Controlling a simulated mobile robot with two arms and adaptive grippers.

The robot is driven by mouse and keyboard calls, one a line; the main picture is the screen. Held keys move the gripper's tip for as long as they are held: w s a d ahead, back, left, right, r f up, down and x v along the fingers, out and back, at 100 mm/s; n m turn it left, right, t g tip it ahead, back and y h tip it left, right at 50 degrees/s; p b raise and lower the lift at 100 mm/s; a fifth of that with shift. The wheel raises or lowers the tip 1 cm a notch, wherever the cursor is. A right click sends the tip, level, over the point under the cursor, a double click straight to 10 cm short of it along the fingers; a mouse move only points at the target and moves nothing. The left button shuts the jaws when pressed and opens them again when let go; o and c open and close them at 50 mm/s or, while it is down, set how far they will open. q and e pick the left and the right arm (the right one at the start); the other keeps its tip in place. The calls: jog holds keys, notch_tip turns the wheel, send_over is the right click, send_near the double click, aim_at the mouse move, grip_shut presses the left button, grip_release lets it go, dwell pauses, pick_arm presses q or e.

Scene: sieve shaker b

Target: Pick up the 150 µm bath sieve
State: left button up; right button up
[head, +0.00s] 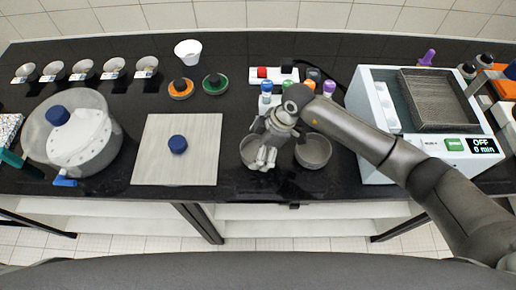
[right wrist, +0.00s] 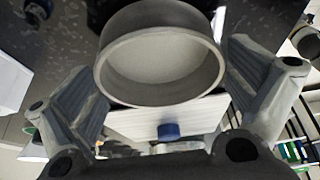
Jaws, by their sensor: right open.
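Two round grey metal sieves stand side by side on the black bench in the head view, a left one (head: 247,152) and a right one (head: 313,151). No size label is readable, so I cannot tell which is the 150 µm one. My right gripper (head: 266,157) is over the left sieve and partly hides it. In the right wrist view, a round metal sieve (right wrist: 160,101) lies between the two spread fingers of the right gripper (right wrist: 162,75), with gaps on both sides. My left gripper is not in view.
A pale square plate with a blue knob (head: 177,145) lies left of the sieves. The shaker box (head: 375,160) stands to the right. Small coloured-capped bottles (head: 266,90) stand just behind the sieves. A lidded round pot (head: 85,145) is far left.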

jog(key=shift+a+f, duration=0.15)
jog(key=shift+f, duration=0.15)
jog(key=c, duration=0.8)
jog(key=shift+o, duration=0.2)
jog(key=shift+r, duration=0.1)
